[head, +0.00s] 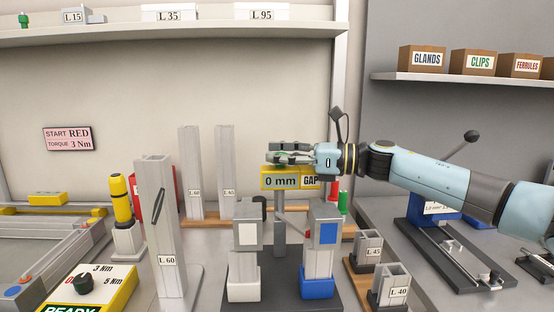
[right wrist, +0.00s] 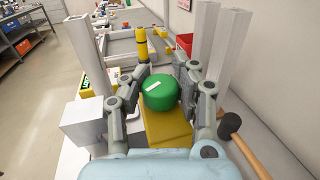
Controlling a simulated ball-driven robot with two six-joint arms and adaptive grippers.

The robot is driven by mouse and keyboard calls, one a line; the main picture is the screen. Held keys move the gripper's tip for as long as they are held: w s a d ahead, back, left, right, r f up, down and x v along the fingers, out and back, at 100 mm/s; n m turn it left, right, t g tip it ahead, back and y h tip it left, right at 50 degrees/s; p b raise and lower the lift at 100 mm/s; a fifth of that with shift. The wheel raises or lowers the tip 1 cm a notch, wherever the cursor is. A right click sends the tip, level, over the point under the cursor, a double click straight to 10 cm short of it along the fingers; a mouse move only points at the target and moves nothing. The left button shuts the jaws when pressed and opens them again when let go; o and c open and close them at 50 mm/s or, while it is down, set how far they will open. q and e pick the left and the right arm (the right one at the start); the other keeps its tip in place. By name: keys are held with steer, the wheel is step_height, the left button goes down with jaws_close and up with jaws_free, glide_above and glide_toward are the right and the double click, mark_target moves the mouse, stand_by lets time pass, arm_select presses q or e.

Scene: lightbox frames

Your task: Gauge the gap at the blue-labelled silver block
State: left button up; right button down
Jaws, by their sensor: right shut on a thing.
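The yellow gap gauge (head: 280,182) reads "0 mm" and carries a "GAP" label. A grey stem (head: 280,215) shows below it; I cannot tell whether it rests on a stand. My right gripper (head: 288,157) is shut on the gauge's green knob, which the right wrist view shows between the fingers (right wrist: 160,93), above the yellow body (right wrist: 165,132). The blue-labelled silver block (head: 327,232) stands upright on a blue-sided base (head: 318,287), in front and to the right of the gauge. A white-labelled silver block (head: 246,234) stands to its left. My left gripper is out of view.
A tall L 60 post (head: 160,225) stands front left, with two tall posts (head: 208,175) behind. Short L 45 (head: 367,248) and L 40 (head: 390,284) blocks stand right. A black-headed hammer (right wrist: 230,125) lies near the gripper in the wrist view.

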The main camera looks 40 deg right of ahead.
steer(key=shift+f, duration=0.15)
steer(key=c, duration=1.5)
jaws_free()
steer(key=o, duration=0.4)
steer(key=shift+s+d, duration=0.25)
steer(key=shift+s, duration=0.05)
steer(key=shift+o, duration=0.9)
steer(key=shift+w+a, duration=0.15)
steer(key=v, duration=1.2)
